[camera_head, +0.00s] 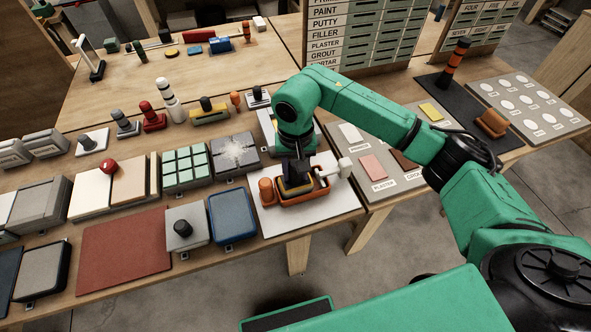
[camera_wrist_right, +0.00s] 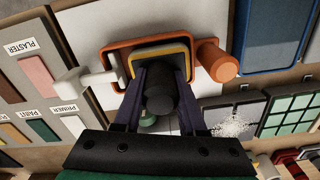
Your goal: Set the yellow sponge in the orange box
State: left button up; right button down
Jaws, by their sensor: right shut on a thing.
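The orange box (camera_head: 321,184) stands on a white board (camera_head: 318,213), and its rim also shows in the wrist view (camera_wrist_right: 119,50). My right gripper (camera_head: 291,172) points down over the box. It is shut on the black knob of a dark block with a yellow layer, which I take as the yellow sponge (camera_head: 297,189). In the wrist view my right gripper's fingers (camera_wrist_right: 160,88) flank the knob, and the sponge (camera_wrist_right: 160,51) lies within the box outline. I cannot tell whether it touches the box floor. My left gripper is out of view.
An orange cylinder (camera_head: 267,192) and a white handled piece (camera_head: 337,172) flank the box. A blue tray (camera_head: 233,214) lies left of the white board. A sample board (camera_head: 375,168) lies to the right. Another yellow-edged block with a black knob (camera_head: 209,112) stands farther back.

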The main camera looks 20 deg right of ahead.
jog(key=shift+f+b, duration=0.5)
jog(key=shift+c, duration=2)
grip_release()
notch_tip(320, 180, up, 15)
jog(key=shift+f+b, duration=0.2)
jog(key=shift+b, duration=0.55)
